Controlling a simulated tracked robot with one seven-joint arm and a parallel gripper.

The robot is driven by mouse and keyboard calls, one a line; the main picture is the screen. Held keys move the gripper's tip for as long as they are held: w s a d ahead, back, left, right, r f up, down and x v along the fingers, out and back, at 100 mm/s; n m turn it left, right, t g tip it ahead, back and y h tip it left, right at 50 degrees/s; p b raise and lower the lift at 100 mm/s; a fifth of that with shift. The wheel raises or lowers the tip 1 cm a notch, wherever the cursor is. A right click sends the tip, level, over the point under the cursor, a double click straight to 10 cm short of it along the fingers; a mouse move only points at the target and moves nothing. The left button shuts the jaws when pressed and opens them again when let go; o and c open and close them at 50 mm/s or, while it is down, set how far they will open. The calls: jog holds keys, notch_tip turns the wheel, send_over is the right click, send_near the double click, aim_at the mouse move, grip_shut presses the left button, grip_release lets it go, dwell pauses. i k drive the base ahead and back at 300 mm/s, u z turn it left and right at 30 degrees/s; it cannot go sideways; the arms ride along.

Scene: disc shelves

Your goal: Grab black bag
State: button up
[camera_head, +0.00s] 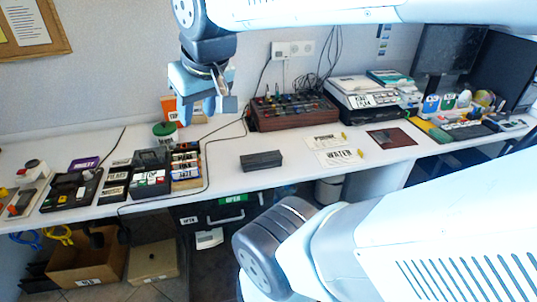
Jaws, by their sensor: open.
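My gripper (217,106) hangs open and empty above the back of the white table (300,186), pointing down. No soft bag can be made out for certain.
Black devices and labelled boxes (152,180) crowd the table's left side. A control box with cables (291,112) and a scale-like device (366,101) stand at the back. Papers (334,149) lie right of centre. A cardboard box (86,262) is on the floor.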

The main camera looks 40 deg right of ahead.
aim_at(273, 159)
jog(key=z, duration=1.05)
jog(key=k, duration=0.55)
jog(key=u, duration=0.05)
jog(key=i, duration=0.6)
jog(key=u, duration=0.05)
